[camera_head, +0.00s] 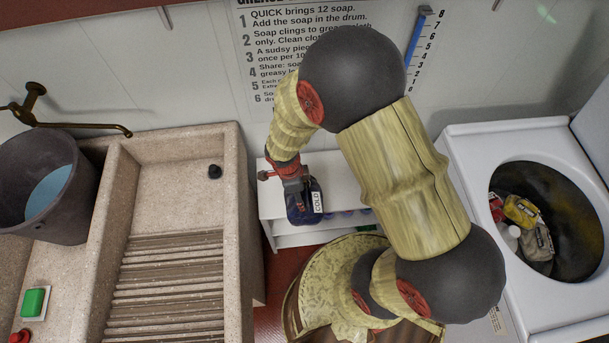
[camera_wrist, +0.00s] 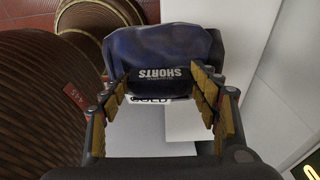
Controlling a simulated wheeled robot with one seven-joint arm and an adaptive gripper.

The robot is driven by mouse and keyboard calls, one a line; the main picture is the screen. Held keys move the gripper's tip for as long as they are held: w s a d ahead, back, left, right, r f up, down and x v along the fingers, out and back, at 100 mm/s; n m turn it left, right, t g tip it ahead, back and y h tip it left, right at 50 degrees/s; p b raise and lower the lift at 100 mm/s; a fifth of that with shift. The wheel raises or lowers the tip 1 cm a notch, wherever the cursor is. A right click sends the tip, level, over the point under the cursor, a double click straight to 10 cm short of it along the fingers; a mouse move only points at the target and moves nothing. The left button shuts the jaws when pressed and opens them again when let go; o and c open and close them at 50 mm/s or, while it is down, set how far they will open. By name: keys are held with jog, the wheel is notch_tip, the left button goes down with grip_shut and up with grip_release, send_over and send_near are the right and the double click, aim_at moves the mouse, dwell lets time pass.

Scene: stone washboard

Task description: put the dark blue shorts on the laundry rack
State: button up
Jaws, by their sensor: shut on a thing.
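The dark blue shorts (camera_head: 298,213) are bunched up in my gripper (camera_head: 291,183) at the white shelf unit. In the wrist view the shorts (camera_wrist: 160,47) carry white lettering that reads SHORTS. My gripper (camera_wrist: 164,100) has its yellow-padded fingers on either side of the cloth. A white label reading COLD (camera_head: 318,203) shows beside the shorts, and it also shows just under them in the wrist view. The white shelf unit (camera_head: 283,238), which may be the laundry rack, stands below my gripper. I cannot tell whether the shorts touch it.
A stone washboard sink (camera_head: 240,190) stands left of the shelf, with a dark bucket (camera_head: 85,205) of water and a brass tap (camera_head: 75,125). A white washer (camera_head: 475,150) with several garments in its drum stands right. Several bluish items (camera_head: 342,218) sit on the shelf.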

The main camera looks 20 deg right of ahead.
jog(key=w+f, duration=0.1)
jog(key=w, duration=0.1)
jog(key=w+f+b, duration=0.1)
jog(key=w, duration=0.2)
jog(key=w+f, duration=0.1)
jog(key=w, duration=0.2)
jog(key=shift+a+f, duration=0.3)
jog(key=shift+f, duration=0.05)
jog(key=shift+w+a+f+b, duration=0.1)
jog(key=shift+w+f+b, duration=0.35)
jog(key=shift+w+f, duration=0.8)
jog(key=shift+w+a+f+b, duration=0.1)
jog(key=shift+w+f+b, duration=0.45)
jog(key=shift+f, duration=1.25)
jog(key=shift+w+a+f+b, duration=0.1)
jog(key=shift+w+f+b, duration=0.25)
jog(key=shift+w+f, duration=0.95)
jog(key=shift+s+f, duration=0.25)
jog(key=shift+f, duration=0.05)
jog(key=shift+f, duration=0.1)
jog(key=o, duration=1.7)
jog(key=shift+o, duration=0.2)
